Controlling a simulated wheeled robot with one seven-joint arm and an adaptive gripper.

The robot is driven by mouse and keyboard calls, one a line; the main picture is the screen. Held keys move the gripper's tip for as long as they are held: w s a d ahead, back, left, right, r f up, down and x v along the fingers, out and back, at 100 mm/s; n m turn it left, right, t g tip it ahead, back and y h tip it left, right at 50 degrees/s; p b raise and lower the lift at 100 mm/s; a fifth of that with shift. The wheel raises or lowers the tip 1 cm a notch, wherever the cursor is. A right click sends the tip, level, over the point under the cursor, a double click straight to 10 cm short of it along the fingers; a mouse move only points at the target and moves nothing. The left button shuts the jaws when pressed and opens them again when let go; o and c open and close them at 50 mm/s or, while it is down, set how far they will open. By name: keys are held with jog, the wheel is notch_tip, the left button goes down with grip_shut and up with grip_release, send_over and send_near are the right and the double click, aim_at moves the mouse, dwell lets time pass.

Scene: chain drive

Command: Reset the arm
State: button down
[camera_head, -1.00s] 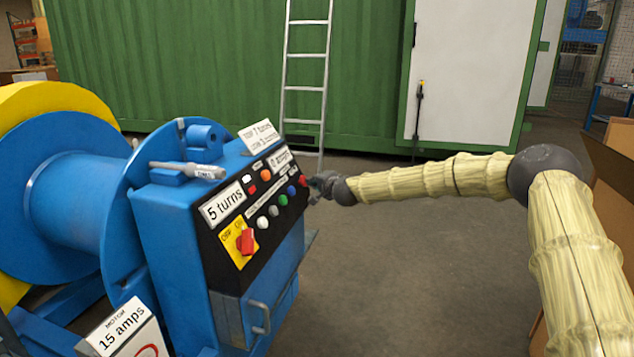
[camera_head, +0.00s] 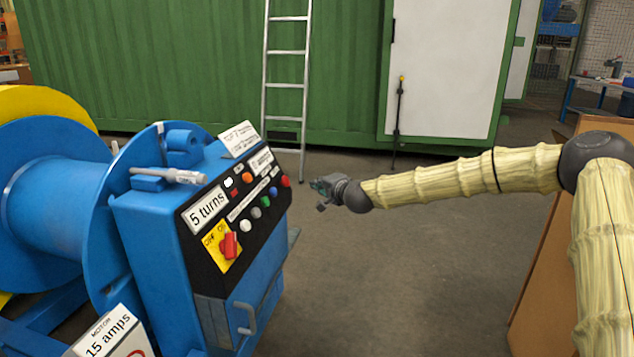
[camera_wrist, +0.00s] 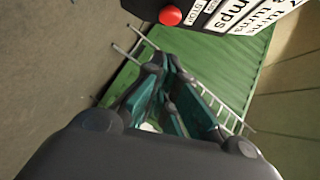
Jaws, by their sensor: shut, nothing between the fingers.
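My gripper (camera_head: 322,188) is at the end of my cream-sleeved arm, in free air to the right of the blue machine's control panel (camera_head: 235,205). In the wrist view its teal fingers (camera_wrist: 168,75) come together at the tips, with nothing between them. It is apart from the panel. The panel carries several coloured buttons, with a red button (camera_head: 285,181) at its right end nearest my gripper. That red button also shows in the wrist view (camera_wrist: 170,15) near the top edge. A red switch (camera_head: 229,245) sits on a yellow plate marked OFF and ON.
A blue drum (camera_head: 60,205) stands at the left, with a "15 amps" sign (camera_head: 108,335) in front. A ladder (camera_head: 285,85) leans on the green container (camera_head: 180,60) behind. A brown box (camera_head: 545,250) stands near my arm at the right. The floor between is clear.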

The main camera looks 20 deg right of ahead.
dwell(0.4)
jog(key=s+a+f+n+g, duration=0.2)
jog(key=s+a+f, duration=0.35)
jog(key=f, duration=0.35)
jog(key=s+a+f+n+g+y, duration=0.1)
jog(key=s+a+f+g, duration=0.1)
jog(key=s+a+f, duration=0.55)
jog(key=s+a+f+n+g, duration=0.1)
jog(key=s+a+f+n, duration=0.2)
jog(key=f, duration=0.8)
jog(key=s+a+f+n+g, duration=0.1)
jog(key=s+f+g, duration=0.1)
jog(key=s+f, duration=0.6)
jog(key=s+f+n+g, duration=0.2)
jog(key=s+f, duration=0.2)
jog(key=s, duration=0.7)
jog(key=s+a+f+n+g, duration=0.1)
jog(key=s+f+g, duration=0.1)
jog(key=s+f, duration=0.6)
jog(key=s+d+n+g+h, duration=0.2)
jog(key=s+d, duration=0.2)
jog(key=s, duration=0.8)
jog(key=s+d+n+g+h, duration=0.15)
jog(key=s+d, duration=0.25)
jog(key=s, duration=0.9)
notch_tip(320, 180, up, 28)
jog(key=p, duration=2.8)
jog(key=shift+w+a+r+g+p, duration=0.15)
jog(key=shift+w+a+g+p, duration=0.15)
jog(key=shift+w+g, duration=0.1)
